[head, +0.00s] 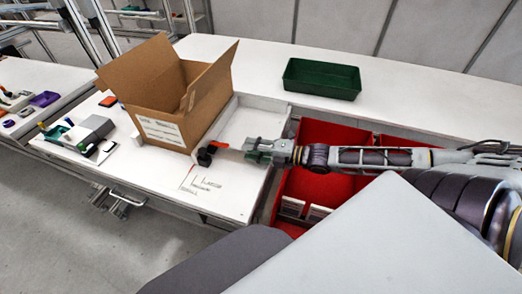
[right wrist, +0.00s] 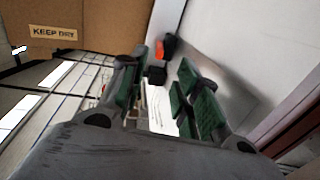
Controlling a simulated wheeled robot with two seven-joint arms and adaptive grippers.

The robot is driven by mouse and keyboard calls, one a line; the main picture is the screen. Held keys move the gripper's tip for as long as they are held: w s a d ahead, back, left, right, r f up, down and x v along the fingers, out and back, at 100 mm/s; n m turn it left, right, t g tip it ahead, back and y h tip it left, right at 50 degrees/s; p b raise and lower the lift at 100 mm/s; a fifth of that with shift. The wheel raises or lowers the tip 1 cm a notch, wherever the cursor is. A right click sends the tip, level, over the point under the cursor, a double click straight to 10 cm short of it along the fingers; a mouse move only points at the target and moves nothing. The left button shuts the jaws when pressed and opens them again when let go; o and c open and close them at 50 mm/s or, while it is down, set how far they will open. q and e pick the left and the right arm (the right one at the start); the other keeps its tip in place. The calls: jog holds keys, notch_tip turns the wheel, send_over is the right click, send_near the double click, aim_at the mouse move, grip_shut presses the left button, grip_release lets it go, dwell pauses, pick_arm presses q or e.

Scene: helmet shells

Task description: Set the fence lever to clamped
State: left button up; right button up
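A small black fixture (head: 205,156) with an orange-red part (head: 218,144) stands on the white table, just right of the cardboard box's near corner. I take it to be the fence lever, but its setting is too small to tell. My right gripper (head: 251,150) is just right of it, apart from it. In the right wrist view the fingers (right wrist: 163,88) are spread and empty. The black fixture (right wrist: 155,74) and its orange part (right wrist: 168,44) show beyond the gap between them. My left gripper is not in view.
The open cardboard box (head: 150,85) stands close behind and left of the fixture. Red bins (head: 322,134) lie below my right arm. A green tray (head: 322,78) sits on the back counter. A grey device (head: 88,133) stands at the left. Marked lines lie on the table's front.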

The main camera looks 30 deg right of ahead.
jog(key=shift+v, duration=1.5)
jog(key=shift+o, duration=0.4)
